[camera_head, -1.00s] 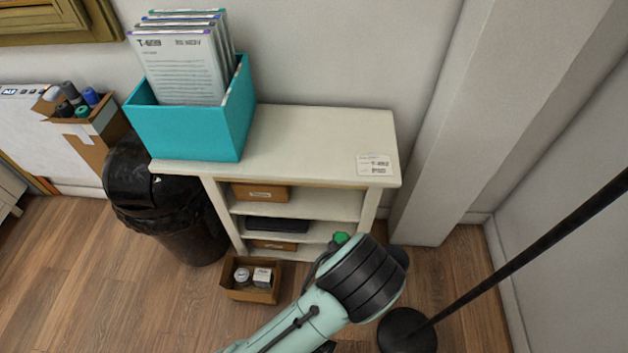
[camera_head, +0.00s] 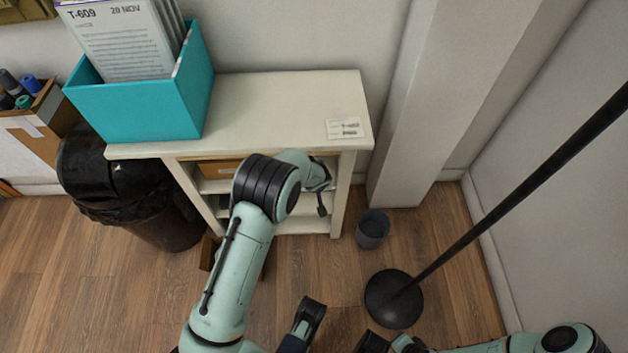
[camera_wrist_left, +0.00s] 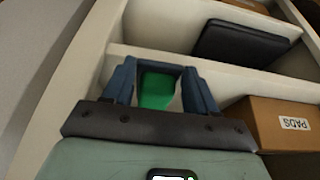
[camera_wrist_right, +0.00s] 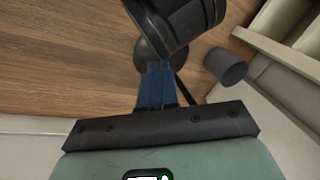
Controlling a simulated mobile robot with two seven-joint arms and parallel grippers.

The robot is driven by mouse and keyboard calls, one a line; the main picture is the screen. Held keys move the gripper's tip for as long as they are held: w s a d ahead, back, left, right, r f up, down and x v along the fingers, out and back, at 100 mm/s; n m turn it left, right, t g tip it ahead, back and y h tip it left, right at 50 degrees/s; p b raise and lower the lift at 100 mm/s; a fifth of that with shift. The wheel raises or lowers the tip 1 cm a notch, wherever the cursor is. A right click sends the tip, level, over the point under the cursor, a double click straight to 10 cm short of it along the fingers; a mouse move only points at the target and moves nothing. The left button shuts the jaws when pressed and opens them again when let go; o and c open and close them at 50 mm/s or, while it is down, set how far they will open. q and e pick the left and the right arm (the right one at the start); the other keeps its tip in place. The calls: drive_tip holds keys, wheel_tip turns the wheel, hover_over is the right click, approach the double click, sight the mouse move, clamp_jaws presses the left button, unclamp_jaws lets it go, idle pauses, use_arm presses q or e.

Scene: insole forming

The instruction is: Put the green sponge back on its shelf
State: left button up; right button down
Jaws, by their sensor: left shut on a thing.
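The green sponge (camera_wrist_left: 157,90) shows between the two blue fingers of my left gripper (camera_wrist_left: 160,75) in the left wrist view. The gripper is shut on it. The sponge is in the shelf unit, in the same compartment as a brown box labelled PADS (camera_wrist_left: 282,124); I cannot tell if it touches the board. In the head view the white shelf unit (camera_head: 280,110) stands against the wall, and my left arm reaches into its front, hiding the sponge. My right gripper (camera_wrist_right: 157,82) is shut and empty, over the floor in the right wrist view.
A teal file box (camera_head: 140,105) stands on the unit's top. A black bin (camera_head: 125,190) is to its left. A grey cup-like bin (camera_head: 373,229) and a black stand base (camera_head: 394,298) with a slanting pole are to the right. A dark pad (camera_wrist_left: 242,43) lies in a neighbouring compartment.

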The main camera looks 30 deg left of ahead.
use_arm(q)
drive_tip(key=shift+w+a, duration=0.25)
drive_tip(key=shift+w, duration=0.1)
drive_tip(key=shift+w+a+b, duration=0.15)
drive_tip(key=shift+w+a, duration=0.2)
drive_tip(key=shift+w, duration=0.2)
drive_tip(key=shift+w+a+b, duration=0.15)
drive_tip(key=shift+w+a, duration=0.15)
drive_tip(key=shift+w, duration=0.2)
drive_tip(key=shift+f, duration=0.75)
use_arm(e)
drive_tip(key=shift+w+d+f+t, duration=0.15)
drive_tip(key=shift+w+d+f, duration=0.1)
drive_tip(key=shift+w, duration=0.15)
drive_tip(key=shift+w+d+f+t, duration=0.15)
drive_tip(key=shift+w+f, duration=0.1)
drive_tip(key=shift+w, duration=0.1)
use_arm(q)
drive_tip(key=shift+f, duration=0.1)
use_arm(e)
drive_tip(key=shift+f, duration=0.1)
use_arm(q)
drive_tip(key=o, duration=1.1)
